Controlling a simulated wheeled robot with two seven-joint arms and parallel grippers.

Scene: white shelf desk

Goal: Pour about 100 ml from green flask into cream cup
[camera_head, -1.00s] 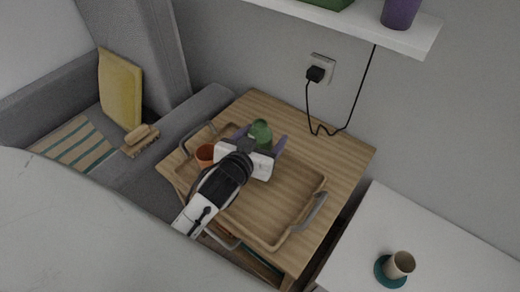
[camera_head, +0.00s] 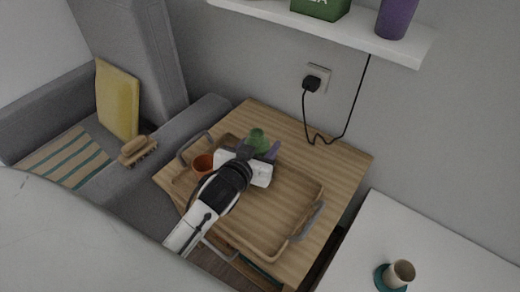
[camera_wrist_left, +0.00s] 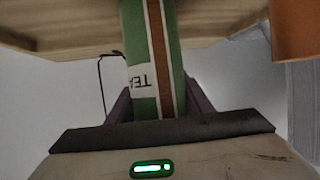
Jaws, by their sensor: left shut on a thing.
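The green flask (camera_head: 257,137) stands on the wooden tray near its back left. My left gripper (camera_head: 258,150) is shut on it, with its purple fingers at the flask's sides. In the left wrist view the flask (camera_wrist_left: 144,60) shows green with brown and white stripes and a white label, between the fingers. Its lower part is hidden by my gripper in the head view. The cream cup (camera_head: 402,272) stands upright on a teal saucer (camera_head: 382,281) on the white desk at lower right. My right gripper is not in view.
An orange cup (camera_head: 203,163) is on the tray (camera_head: 262,241), just left of my gripper; it also shows in the left wrist view (camera_wrist_left: 295,30). The tray has raised handles. A white shelf (camera_head: 350,36) hangs above. The tray's right half is clear.

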